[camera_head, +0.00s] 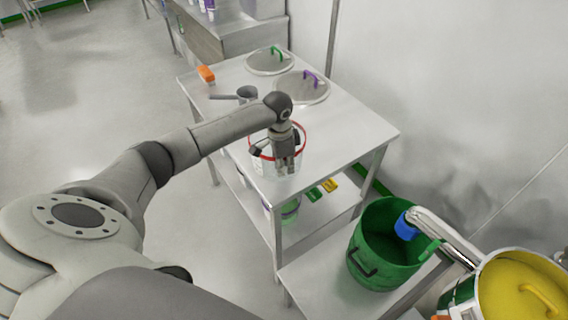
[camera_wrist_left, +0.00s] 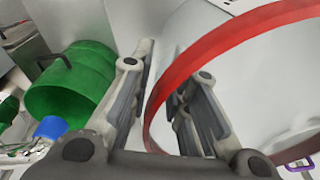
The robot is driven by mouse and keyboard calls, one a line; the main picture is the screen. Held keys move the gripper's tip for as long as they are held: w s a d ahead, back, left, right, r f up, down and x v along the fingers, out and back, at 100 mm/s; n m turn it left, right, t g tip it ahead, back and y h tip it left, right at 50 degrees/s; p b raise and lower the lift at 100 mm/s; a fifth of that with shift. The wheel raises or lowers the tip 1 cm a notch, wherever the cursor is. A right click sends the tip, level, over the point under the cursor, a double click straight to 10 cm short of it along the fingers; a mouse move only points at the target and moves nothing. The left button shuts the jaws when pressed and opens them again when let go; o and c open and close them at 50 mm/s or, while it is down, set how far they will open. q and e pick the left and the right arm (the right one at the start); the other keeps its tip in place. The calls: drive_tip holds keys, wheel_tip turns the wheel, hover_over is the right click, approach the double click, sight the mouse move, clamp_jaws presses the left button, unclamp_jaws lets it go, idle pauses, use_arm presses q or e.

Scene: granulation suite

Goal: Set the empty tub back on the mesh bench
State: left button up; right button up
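The tub (camera_head: 263,167), clear to whitish with a red rim, stands upright at the near corner of a pale bench (camera_head: 340,130). I cannot tell whether the bench top is mesh. My left gripper (camera_head: 287,167) points down at the tub. In the left wrist view the tub's red rim (camera_wrist_left: 235,38) passes between the fingers of the left gripper (camera_wrist_left: 165,95), one outside the wall and one inside. The fingers are apart, with a gap beside the wall. No contents show in the visible part of the tub. My right gripper is not in view.
Two round lids, with green (camera_head: 270,60) and purple (camera_head: 303,86) handles, lie at the bench's back. A grey scoop (camera_head: 246,93) and an orange-topped item (camera_head: 207,74) are at left. A green bucket (camera_head: 374,268) and a yellow-filled vessel (camera_head: 520,290) stand lower right.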

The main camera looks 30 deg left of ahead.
use_arm(q)
drive_tip(key=shift+o, duration=0.3)
drive_tip(key=r, duration=0.3)
drive_tip(key=r+b, duration=0.1)
drive_tip(key=r, duration=0.7)
drive_tip(key=shift+s+a+b, duration=0.15)
drive_tip(key=shift+s+b, duration=0.2)
drive_tip(key=shift+b, duration=0.05)
drive_tip(key=shift+s+r, duration=0.1)
drive_tip(key=shift+r, duration=0.55)
